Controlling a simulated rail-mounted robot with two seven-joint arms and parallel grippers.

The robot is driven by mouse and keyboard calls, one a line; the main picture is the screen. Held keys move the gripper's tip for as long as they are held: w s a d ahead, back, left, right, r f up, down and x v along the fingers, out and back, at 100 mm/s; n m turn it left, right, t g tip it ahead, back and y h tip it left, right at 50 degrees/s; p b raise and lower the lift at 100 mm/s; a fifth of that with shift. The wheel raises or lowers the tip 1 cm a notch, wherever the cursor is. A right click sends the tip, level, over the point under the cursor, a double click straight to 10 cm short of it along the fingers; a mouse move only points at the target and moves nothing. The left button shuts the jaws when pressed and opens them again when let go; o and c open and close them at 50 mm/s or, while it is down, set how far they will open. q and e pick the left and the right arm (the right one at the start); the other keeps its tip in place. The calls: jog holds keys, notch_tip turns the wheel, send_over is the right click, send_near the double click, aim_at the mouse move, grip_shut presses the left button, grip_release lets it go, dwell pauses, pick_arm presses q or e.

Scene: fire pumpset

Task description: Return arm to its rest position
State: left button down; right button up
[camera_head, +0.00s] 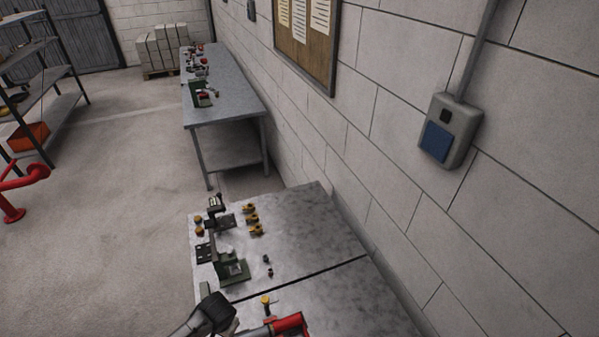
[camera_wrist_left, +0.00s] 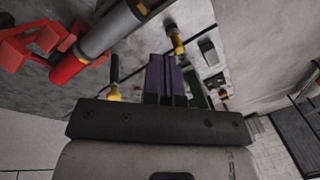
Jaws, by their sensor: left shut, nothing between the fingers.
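My left gripper (camera_wrist_left: 165,80) shows in the left wrist view, its dark fingers together and nothing between them. It appears above the near workbench (camera_head: 318,238), apart from the small tools there. At the bottom of the head view, a grey arm part with a black end reaches in from the left over the bench's front edge. It looks like mine; the fingers cannot be made out there. My right arm and gripper are in neither view.
A red and grey cylinder (camera_wrist_left: 98,45) lies near the gripper. A green vise-like tool (camera_head: 232,268) and several yellow-topped fittings (camera_head: 252,220) stand on the bench. A wall (camera_head: 400,150) borders it at right. Open floor (camera_head: 115,220) lies left.

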pick_arm(q)
jog(key=d+r+m+t+h, duration=0.1)
jog(key=d+r+m+t, duration=0.3)
jog(key=r, duration=0.7)
jog(key=d+r+t+h, duration=0.15)
jog(key=d+r, duration=0.35)
jog(key=r, duration=0.5)
jog(key=s+a+r+n+t, duration=0.1)
jog(key=s+a+n, duration=0.2)
jog(key=s, duration=0.4)
jog(key=s+a+r+n+t, duration=0.1)
jog(key=s+a+r+n, duration=0.15)
jog(key=s, duration=0.55)
jog(key=s+a+f+g, duration=0.2)
jog(key=s+f+g, duration=0.3)
jog(key=s+f, duration=0.7)
jog(key=s+n, duration=0.1)
jog(key=s, duration=0.2)
jog(key=shift+s, duration=0.15)
jog(key=shift+y, duration=0.25)
